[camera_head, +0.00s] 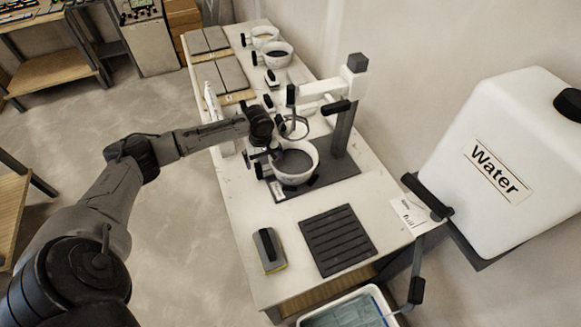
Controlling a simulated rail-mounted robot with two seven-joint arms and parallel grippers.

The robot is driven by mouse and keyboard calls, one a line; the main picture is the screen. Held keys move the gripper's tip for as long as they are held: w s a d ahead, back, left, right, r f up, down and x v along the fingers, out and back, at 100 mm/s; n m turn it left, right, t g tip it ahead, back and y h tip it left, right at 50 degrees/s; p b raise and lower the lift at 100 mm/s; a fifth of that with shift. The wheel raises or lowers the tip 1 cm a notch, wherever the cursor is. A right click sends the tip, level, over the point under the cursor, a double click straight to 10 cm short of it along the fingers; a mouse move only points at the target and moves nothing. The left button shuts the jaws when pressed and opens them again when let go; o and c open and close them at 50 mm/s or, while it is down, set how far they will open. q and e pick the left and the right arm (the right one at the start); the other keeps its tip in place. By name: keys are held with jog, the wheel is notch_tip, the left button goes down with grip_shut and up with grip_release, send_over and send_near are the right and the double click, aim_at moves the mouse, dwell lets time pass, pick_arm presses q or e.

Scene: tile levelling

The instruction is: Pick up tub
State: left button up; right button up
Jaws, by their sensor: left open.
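A white round tub (313,152) with dark grey contents stands upright on the dark base plate (343,182) of a mixing stand. A black handle sticks out at its left side. My left gripper (262,158) is at the tub's left edge, by that handle, pointing down from the wrist. It is open. Whether its fingers touch the handle is too small to tell. My right gripper is not in view.
The stand's post (344,125) and white arm rise behind the tub. A black ribbed mat (338,240) and a yellow-edged sponge float (268,250) lie in front. Two similar tubs (272,54) stand at the back. A water tank (510,150) is at right, a bin (345,312) below.

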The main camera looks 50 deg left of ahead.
aim_at(265, 166)
pick_arm(q)
jog(key=shift+d+f, duration=0.15)
jog(key=shift+f, duration=0.15)
jog(key=shift+f+b, duration=0.7)
jog(key=shift+f, duration=1.65)
jog(key=shift+r, duration=0.1)
jog(key=shift+c, duration=0.2)
jog(key=c, duration=1.5)
jog(key=shift+c, duration=0.2)
jog(key=shift+r, duration=0.15)
